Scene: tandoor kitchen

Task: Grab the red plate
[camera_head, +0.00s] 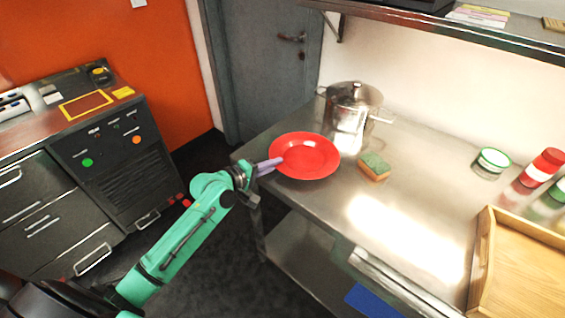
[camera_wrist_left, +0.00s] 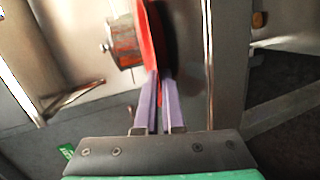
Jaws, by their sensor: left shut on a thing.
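The red plate (camera_head: 308,154) is a round, shallow dish at the left end of the steel table, near its edge. My left gripper (camera_head: 276,162) is at the plate's left rim, its purple fingers closed on it. In the left wrist view the red plate (camera_wrist_left: 150,38) is seen edge-on, and its rim runs between the two fingertips of the gripper (camera_wrist_left: 158,80). Whether the plate still touches the table is hard to tell. My right gripper is not in view.
A steel pot (camera_head: 350,106) stands just behind the plate. A green and yellow sponge (camera_head: 374,166) lies to its right. A wooden tray (camera_head: 487,250), a white and green tin (camera_head: 490,162) and red and green jars are further right. The middle of the steel table (camera_head: 420,200) is clear.

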